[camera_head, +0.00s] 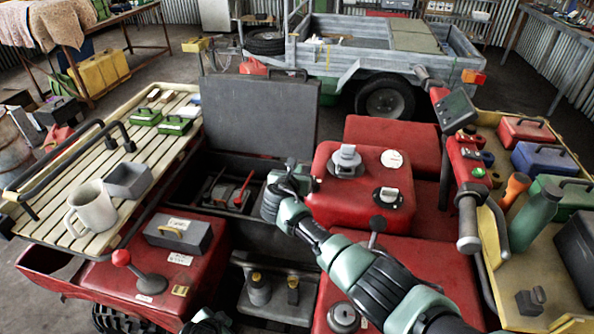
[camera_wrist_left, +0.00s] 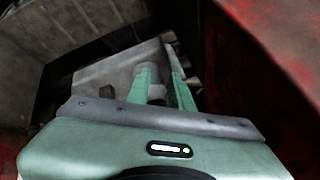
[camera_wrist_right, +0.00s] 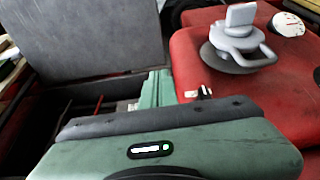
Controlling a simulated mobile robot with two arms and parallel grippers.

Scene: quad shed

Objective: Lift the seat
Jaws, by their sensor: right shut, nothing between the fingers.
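The seat (camera_head: 262,115) is a dark grey flat panel that stands raised, nearly upright, behind an open bay in the red vehicle. It also fills the upper left of the right wrist view (camera_wrist_right: 90,35). My right gripper (camera_head: 290,172) is shut and empty, in front of the panel's lower right part and beside the red tank. Its green fingers (camera_wrist_right: 155,88) show in the right wrist view, apart from the panel as far as I can tell. My left gripper (camera_wrist_left: 162,80) shows in its wrist view with fingers apart, near a grey part low in a dark recess; contact there is unclear.
The open bay (camera_head: 215,160) holds a battery-like box and a red-handled part. A red tank (camera_head: 350,190) with a grey cap is at right. A slatted rack (camera_head: 75,185) with a mug (camera_head: 92,208) is at left. A trailer (camera_head: 400,65) stands behind.

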